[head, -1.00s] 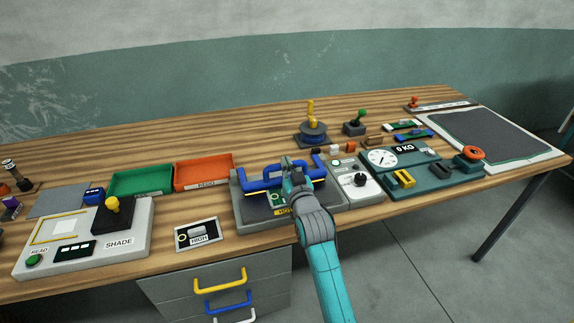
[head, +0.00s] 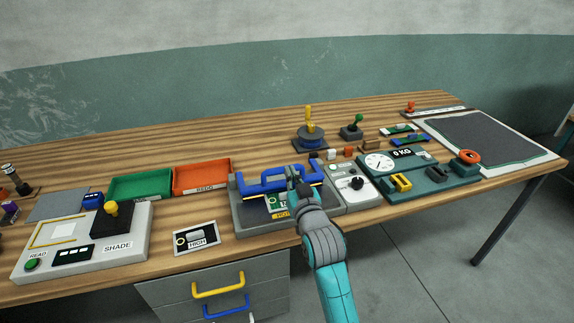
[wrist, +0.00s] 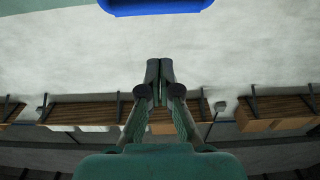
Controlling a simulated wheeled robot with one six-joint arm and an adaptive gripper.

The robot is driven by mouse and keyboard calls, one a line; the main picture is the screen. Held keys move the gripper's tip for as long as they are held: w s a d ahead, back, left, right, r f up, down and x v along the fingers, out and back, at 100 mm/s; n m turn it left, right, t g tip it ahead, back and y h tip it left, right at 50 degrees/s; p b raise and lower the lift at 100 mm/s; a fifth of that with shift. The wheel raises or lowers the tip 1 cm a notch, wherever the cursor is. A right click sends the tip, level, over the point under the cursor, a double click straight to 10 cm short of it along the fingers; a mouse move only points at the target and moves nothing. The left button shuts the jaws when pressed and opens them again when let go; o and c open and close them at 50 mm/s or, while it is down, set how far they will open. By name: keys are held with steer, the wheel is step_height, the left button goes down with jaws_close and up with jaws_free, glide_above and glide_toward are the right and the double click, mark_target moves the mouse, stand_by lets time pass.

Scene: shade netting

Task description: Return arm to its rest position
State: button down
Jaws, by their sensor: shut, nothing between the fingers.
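My gripper (wrist: 160,70) is shut and empty in the wrist view, its two fingertips together. In the head view my gripper (head: 302,190) is at the front right part of the grey press-like device with a blue handle (head: 268,183). From this view I cannot tell whether it touches the device. My teal arm reaches up from the bottom edge. A blue bar (wrist: 155,5) shows at the top of the wrist view, apart from the fingertips.
The wooden bench (head: 130,262) holds a SHADE panel (head: 130,240), a green tray (head: 140,186), a red tray (head: 202,177), a dial box (head: 345,197) and a scale (head: 425,180). Drawers with coloured handles (head: 218,285) are below. Open floor lies to the right of them.

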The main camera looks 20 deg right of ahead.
steer(key=s+f+g, duration=0.1)
steer(key=s+f, duration=0.8)
steer(key=s, duration=0.4)
steer(key=s+f+g, duration=0.1)
steer(key=s+f, duration=0.7)
steer(key=s, duration=0.5)
steer(key=s+r+g, duration=0.1)
steer(key=s+r, duration=0.1)
steer(key=s, duration=2.7)
steer(key=shift+r+g, duration=0.15)
steer(key=shift+g, duration=0.25)
